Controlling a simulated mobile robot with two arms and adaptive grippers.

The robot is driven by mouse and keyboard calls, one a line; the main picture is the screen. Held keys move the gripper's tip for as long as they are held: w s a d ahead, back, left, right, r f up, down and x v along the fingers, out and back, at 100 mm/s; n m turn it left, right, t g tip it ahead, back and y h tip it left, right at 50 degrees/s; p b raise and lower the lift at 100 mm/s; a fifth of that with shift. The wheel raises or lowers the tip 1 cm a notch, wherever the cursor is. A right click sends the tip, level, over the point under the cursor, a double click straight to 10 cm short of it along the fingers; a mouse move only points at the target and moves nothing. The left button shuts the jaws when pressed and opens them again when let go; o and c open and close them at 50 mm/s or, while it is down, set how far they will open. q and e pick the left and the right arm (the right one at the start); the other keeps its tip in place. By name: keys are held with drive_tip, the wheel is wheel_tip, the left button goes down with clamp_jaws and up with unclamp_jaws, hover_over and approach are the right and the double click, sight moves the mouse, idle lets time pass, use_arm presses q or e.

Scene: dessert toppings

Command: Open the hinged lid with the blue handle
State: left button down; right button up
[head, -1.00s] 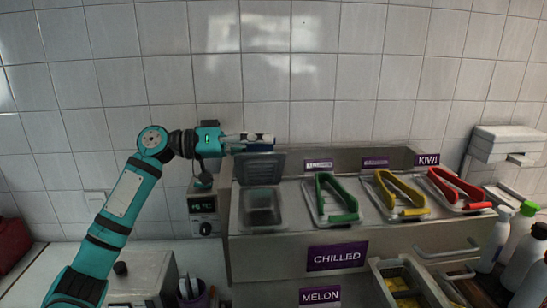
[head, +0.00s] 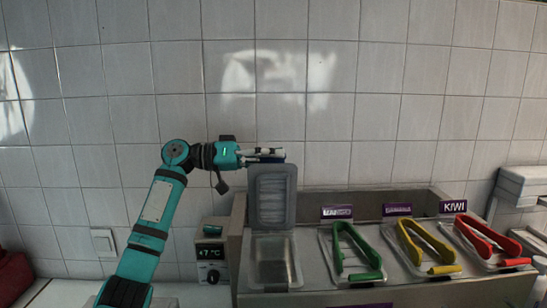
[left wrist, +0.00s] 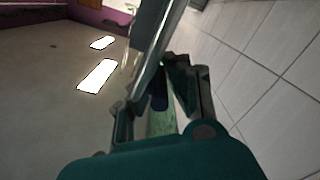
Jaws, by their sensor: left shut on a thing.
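The clear hinged lid (head: 272,200) stands raised, about upright, at the back of an open clear container (head: 272,264) at the left end of the counter unit. Its blue handle (head: 268,162) is at the top edge, mostly covered by my left gripper (head: 272,153). That gripper is shut on the handle. In the left wrist view, the lid (left wrist: 160,40) rises from between the fingers of my left gripper (left wrist: 160,85), and a dark blue bit of the handle (left wrist: 159,96) shows between them. My right gripper is not in view.
Trays with green tongs (head: 351,250), yellow tongs (head: 428,248) and red tongs (head: 490,240) lie to the right of the container. A small display box (head: 209,259) stands to its left. The tiled wall (head: 330,120) is close behind.

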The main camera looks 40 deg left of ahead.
use_arm(q)
drive_tip(key=shift+w+f, duration=0.15)
drive_tip(key=shift+f, duration=0.5)
drive_tip(key=c, duration=1.4)
unclamp_jaws()
drive_tip(key=shift+c, duration=0.2)
drive_tip(key=o, duration=0.3)
drive_tip(key=shift+w+a, duration=0.3)
drive_tip(key=shift+a, duration=0.05)
drive_tip(key=shift+s+a+r, duration=0.15)
drive_tip(key=shift+s+r, duration=0.1)
drive_tip(key=shift+s, duration=0.2)
drive_tip(key=v, duration=1.1)
drive_tip(key=shift+w+a, duration=0.1)
drive_tip(key=shift+a, duration=0.15)
drive_tip(key=shift+d+f, duration=0.1)
